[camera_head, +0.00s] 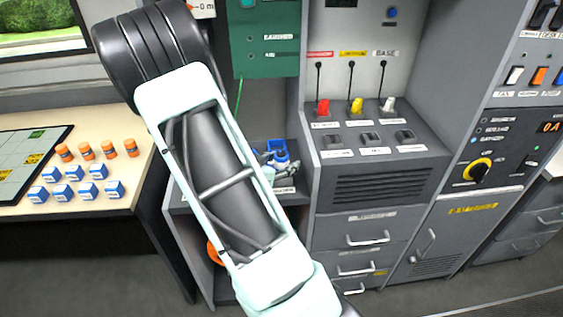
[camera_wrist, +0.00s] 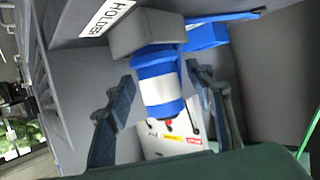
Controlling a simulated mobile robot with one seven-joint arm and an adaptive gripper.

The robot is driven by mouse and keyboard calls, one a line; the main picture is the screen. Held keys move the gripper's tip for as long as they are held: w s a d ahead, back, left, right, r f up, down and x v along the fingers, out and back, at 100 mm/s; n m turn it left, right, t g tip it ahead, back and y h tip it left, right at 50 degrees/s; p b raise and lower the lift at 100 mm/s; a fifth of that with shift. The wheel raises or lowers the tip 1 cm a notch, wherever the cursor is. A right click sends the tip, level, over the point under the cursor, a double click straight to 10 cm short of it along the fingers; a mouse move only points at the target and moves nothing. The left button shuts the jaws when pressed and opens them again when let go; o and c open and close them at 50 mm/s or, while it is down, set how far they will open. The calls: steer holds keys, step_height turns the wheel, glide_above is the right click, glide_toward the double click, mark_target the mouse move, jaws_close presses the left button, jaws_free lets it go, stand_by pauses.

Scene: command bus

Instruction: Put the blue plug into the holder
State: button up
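The blue plug (camera_wrist: 158,68), with a white band, lies between the two fingers of my gripper (camera_wrist: 160,80) in the wrist view. A gap shows between the plug and each finger, so the gripper looks open around it. One end of the plug meets the grey holder block (camera_wrist: 148,32), beside the "HOLDER" label (camera_wrist: 108,17). I cannot tell how deep it sits in the block. In the head view the blue plug (camera_head: 279,150) shows in a recess, partly hidden by my arm; the holder is mostly hidden there.
A blue cable (camera_wrist: 225,17) and blue part (camera_wrist: 207,37) are beside the plug. Grey recess walls stand close around. A desk (camera_head: 112,201) with small blocks is left.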

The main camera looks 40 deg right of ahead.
steer(key=v, duration=1.2)
stand_by(0.4)
